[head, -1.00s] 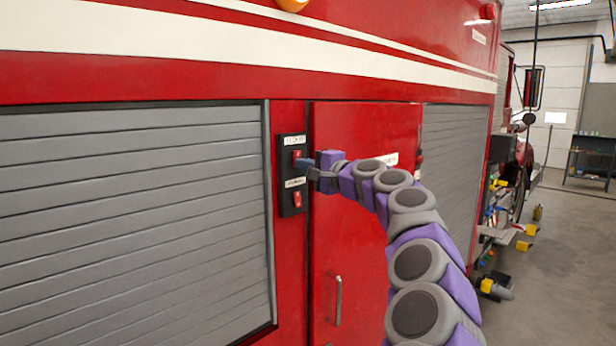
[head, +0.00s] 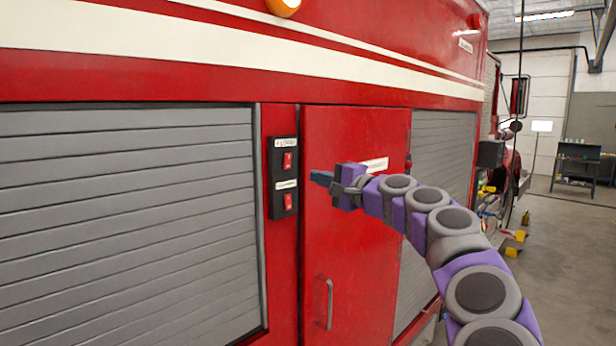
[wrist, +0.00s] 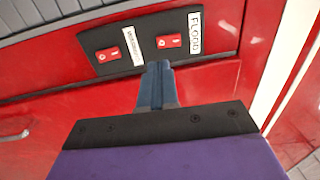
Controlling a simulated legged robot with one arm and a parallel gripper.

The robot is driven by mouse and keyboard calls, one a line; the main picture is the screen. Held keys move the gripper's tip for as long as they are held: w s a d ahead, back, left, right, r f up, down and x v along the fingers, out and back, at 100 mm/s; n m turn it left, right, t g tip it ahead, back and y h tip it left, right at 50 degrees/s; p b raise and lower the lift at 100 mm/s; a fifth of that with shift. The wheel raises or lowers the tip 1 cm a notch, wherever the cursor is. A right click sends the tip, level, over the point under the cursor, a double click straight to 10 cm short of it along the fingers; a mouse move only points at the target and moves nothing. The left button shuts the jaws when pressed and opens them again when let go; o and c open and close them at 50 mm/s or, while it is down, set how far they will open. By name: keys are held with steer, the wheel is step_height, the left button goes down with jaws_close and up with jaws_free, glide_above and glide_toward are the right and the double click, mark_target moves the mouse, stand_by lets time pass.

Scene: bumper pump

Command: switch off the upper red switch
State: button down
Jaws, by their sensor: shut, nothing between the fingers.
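The upper red switch (head: 288,162) sits on a black panel (head: 279,212) on the red truck side, under a white label. The lower red switch (head: 288,202) is below it with its own label. In the wrist view the upper switch (wrist: 169,41) is beside the label "FLOOD" and the lower switch (wrist: 108,54) is to its left. My gripper (head: 318,177) is shut and empty, to the right of the panel and apart from it. In the wrist view its closed fingertips (wrist: 157,68) point toward the panel, just below the upper switch. I cannot tell which way the rockers are tilted.
A red door (head: 350,230) with a vertical handle (head: 329,304) is right of the panel. A grey roller shutter (head: 120,220) is left of it. Open floor (head: 565,260) lies at the far right.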

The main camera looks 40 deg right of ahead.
steer(key=s, duration=0.5)
steer(key=shift+d+f, duration=0.15)
steer(key=shift+d, duration=0.2)
